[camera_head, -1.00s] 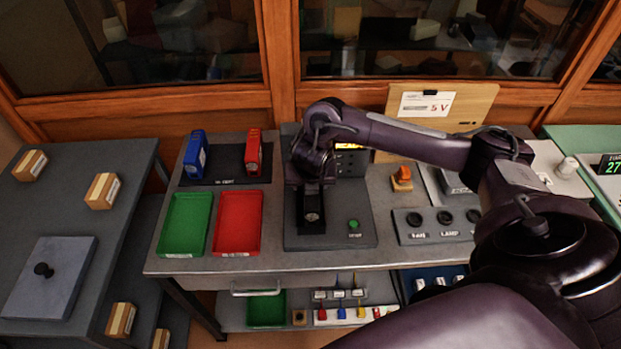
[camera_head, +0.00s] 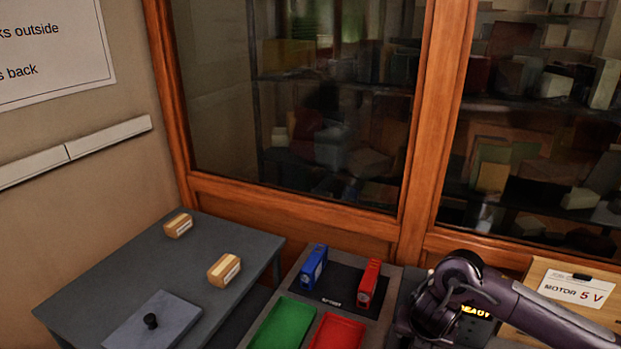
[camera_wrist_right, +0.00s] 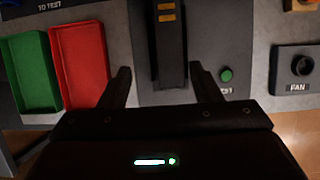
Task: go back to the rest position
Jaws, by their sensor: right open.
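My right arm comes in from the lower right of the head view, its wrist above the test station on the bench; its fingers are out of that view. In the right wrist view my right gripper (camera_wrist_right: 165,88) is open, its two dark fingers apart. Between and beyond them is the dark test station (camera_wrist_right: 145,75) with a black slot part and a green button (camera_wrist_right: 226,75). I see nothing held between the fingers. My left gripper is not in view.
A green tray (camera_head: 283,322) and a red tray (camera_head: 338,333) lie on the bench. A blue block (camera_head: 313,266) and a red block (camera_head: 369,284) stand behind them. A grey side table (camera_head: 90,265) holds two wooden blocks and a knobbed plate. Glass cabinets close off the back.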

